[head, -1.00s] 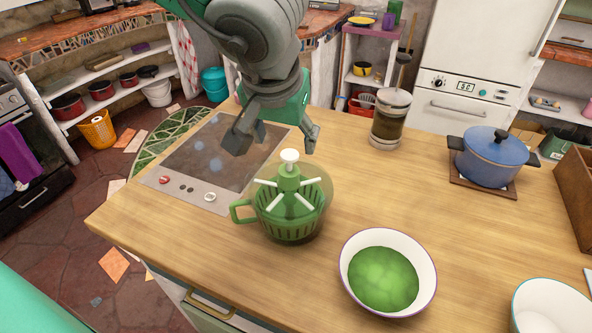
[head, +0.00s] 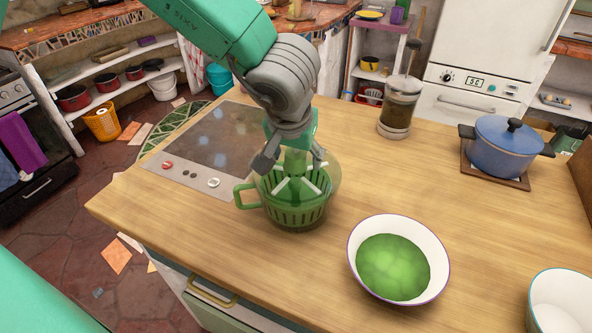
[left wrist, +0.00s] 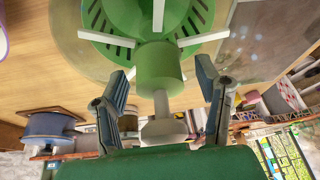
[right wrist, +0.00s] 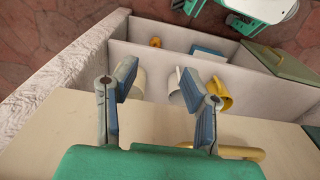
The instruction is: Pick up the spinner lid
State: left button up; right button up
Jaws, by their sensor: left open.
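The spinner lid (head: 297,187) is green with white spokes, a green hub and a white knob. It sits on the clear spinner bowl (head: 325,196) with its green basket and handle. In the left wrist view the lid's white knob (left wrist: 163,125) and green hub (left wrist: 158,68) stand between the fingers. My left gripper (head: 291,166) is open above the lid, its fingers on either side of the hub and knob, apart from them. The knob is hidden in the head view.
A white bowl of green contents (head: 437,267) stands right of the spinner. A cooktop (head: 211,148) lies behind left. A French press (head: 399,108) and blue pot (head: 505,149) stand further back. Another white bowl (head: 565,300) is at front right. Counter between them is clear.

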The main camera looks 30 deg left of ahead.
pick_arm(q)
jog(key=shift+s+r, duration=0.1)
jog(key=c, duration=0.6)
grip_shut()
